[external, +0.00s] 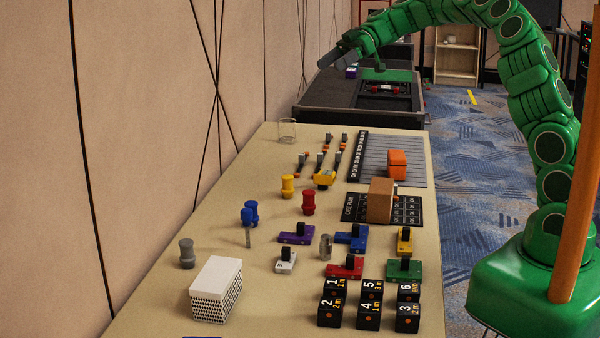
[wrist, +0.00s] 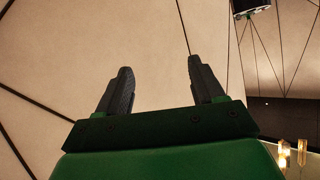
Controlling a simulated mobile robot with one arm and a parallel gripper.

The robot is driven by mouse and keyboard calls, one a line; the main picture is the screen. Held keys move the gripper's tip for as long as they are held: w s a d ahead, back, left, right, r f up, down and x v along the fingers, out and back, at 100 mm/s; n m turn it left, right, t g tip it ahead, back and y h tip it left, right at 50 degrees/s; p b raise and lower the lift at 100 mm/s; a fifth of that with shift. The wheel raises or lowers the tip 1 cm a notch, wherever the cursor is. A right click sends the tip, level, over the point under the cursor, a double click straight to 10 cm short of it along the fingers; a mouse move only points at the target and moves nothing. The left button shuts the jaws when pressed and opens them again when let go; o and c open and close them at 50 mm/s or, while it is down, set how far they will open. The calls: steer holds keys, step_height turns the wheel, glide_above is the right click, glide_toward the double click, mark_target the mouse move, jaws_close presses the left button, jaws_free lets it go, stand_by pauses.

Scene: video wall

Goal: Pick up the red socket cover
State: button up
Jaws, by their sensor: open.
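Two red things stand on the long beige table (external: 150,305) in the external view. One is a red knob-shaped piece (external: 309,203), upright near the middle. The other is a flat red block with a black upright part (external: 345,268), nearer the front. I cannot tell from looks alone which is the socket cover. My gripper (external: 328,60) is high beyond the table's far end, well away from both. In the wrist view my gripper (wrist: 160,90) is open and empty, with its two dark fingers apart against a panelled wall. No red piece shows there.
Similar blocks in purple (external: 296,236), blue (external: 351,238) and green (external: 404,270) surround the red block. Numbered black cubes (external: 369,305) stand in front of it. A blue knob-shaped piece (external: 250,212) and a yellow one (external: 288,187) are near the red one. A wall borders the table's left.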

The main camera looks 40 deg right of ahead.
steer(key=w+d+f+t, duration=0.1)
steer(key=w+d+f, duration=0.2)
steer(key=w, duration=0.1)
glide_toward(309, 191)
steer(key=a+f, duration=0.1)
steer(key=f, duration=0.1)
steer(key=shift+w+a+f+n, duration=0.15)
steer(key=shift+a+f+n, duration=0.15)
steer(key=shift+a, duration=0.1)
steer(key=shift+f, duration=0.15)
steer(key=shift+a+f+y, duration=0.15)
steer(key=shift+a+f, duration=0.1)
steer(key=shift+a, duration=0.35)
steer(key=shift+a+f+y, duration=0.15)
steer(key=shift+a+f, duration=0.05)
steer(key=shift+a, duration=0.45)
steer(key=shift+r+x, duration=0.15)
steer(key=shift+x, duration=1.15)
steer(key=shift+r+x, duration=0.15)
steer(key=shift+x, duration=1.15)
steer(key=shift+c, duration=0.2)
steer(key=c, duration=1)
steer(key=shift+r, duration=0.1)
